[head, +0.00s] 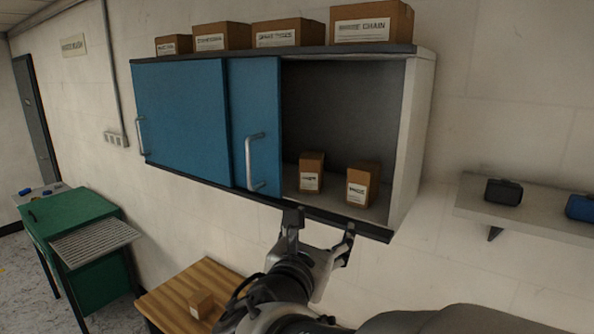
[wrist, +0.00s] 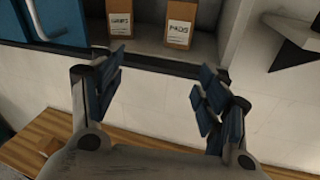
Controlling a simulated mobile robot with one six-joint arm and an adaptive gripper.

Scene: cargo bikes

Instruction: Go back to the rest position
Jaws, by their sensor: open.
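My gripper (head: 320,226) is open and empty, just in front of and below the lower front edge of the wall cabinet (head: 330,211). In the wrist view my gripper (wrist: 160,90) shows its two blue-padded fingers spread apart with nothing between them. The cabinet's blue sliding doors (head: 180,118) sit to the left, leaving the right part open. Inside stand two small labelled cardboard boxes, a left one (head: 311,172) and a right one (head: 362,184). Both also show at the top of the wrist view, the left (wrist: 122,18) and the right (wrist: 180,24).
Several cardboard boxes (head: 371,22) stand on top of the cabinet. A shelf (head: 530,213) with dark items is at the right. A wooden table (head: 165,297) with a small box (head: 201,304) is below. A green cabinet (head: 75,240) stands at the left.

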